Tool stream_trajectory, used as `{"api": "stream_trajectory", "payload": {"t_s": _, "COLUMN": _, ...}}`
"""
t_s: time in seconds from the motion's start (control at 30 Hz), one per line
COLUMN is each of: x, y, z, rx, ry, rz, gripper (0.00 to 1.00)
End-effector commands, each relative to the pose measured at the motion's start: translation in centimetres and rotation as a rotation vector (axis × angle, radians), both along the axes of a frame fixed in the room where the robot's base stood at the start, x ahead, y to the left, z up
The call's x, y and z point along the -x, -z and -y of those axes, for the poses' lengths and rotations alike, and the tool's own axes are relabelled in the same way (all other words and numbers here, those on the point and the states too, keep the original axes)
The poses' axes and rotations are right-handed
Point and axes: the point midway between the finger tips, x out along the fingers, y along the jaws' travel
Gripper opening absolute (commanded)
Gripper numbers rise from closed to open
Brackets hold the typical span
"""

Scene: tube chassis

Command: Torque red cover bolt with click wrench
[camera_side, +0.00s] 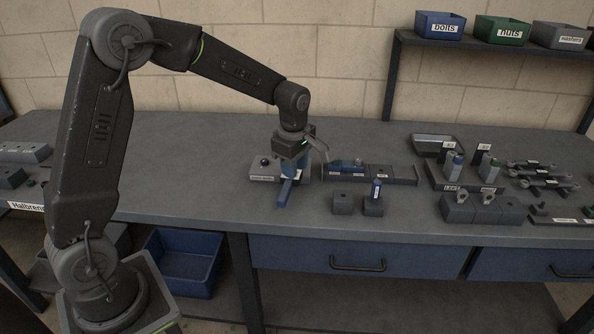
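My gripper (293,168) points down over the middle-left of the bench, at a pale labelled block (262,176). A small dark purple-red knob (264,161) stands on the block's left part, left of my gripper. A blue upright part shows at my fingers, and a blue bar (284,192) slants forward below it; this may be the click wrench. I cannot tell whether my fingers are shut on it. I cannot make out a red cover bolt for certain; my gripper hides part of the block.
Right of the gripper lies a grey tray (404,178) with blue parts, with grey blocks (343,203) in front. Farther right are bottles in a rack (452,183) and several wrenches (545,175). Bins stand on a shelf (480,45) behind.

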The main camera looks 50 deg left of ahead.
Motion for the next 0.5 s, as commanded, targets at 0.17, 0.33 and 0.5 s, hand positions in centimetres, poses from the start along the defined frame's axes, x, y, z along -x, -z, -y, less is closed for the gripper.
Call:
{"api": "stream_trajectory", "payload": {"t_s": 0.17, "x": -0.1, "y": 1.3, "z": 0.7, "rx": 0.073, "ry": -0.319, "rz": -0.043, "gripper": 0.14}}
{"api": "stream_trajectory", "payload": {"t_s": 0.33, "x": -0.2, "y": 1.7, "z": 1.0, "rx": 0.094, "ry": -0.430, "rz": -0.060, "gripper": 0.00}}
{"api": "stream_trajectory", "payload": {"t_s": 0.5, "x": -0.1, "y": 2.7, "z": 1.0, "rx": 0.095, "ry": -0.435, "rz": -0.061, "gripper": 0.00}}
